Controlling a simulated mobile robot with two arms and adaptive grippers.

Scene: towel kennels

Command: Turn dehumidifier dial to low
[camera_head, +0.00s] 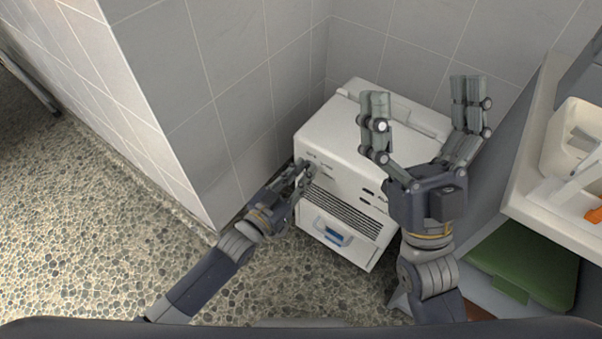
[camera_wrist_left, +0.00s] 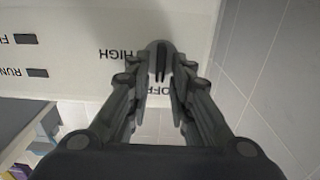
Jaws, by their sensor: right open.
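The white dehumidifier (camera_head: 335,135) stands in the tiled corner. Its dial (camera_wrist_left: 159,58) is a grey rounded knob with a dark slot, near the printed words HIGH and OFF in the left wrist view. My left gripper (camera_head: 303,170) is at the upper left of the dehumidifier's front, and its fingers (camera_wrist_left: 160,78) lie on both sides of the dial. Whether they press on it I cannot tell. In the head view the fingers hide the dial. My right gripper (camera_head: 422,100) is open and empty, raised in front of the dehumidifier's right side.
A tiled wall (camera_head: 200,70) juts out close to the left of the dehumidifier. At right is a counter (camera_head: 545,205) with a white container (camera_head: 570,135), and a green bin (camera_head: 525,265) below it. The pebbled floor (camera_head: 90,210) at left is clear.

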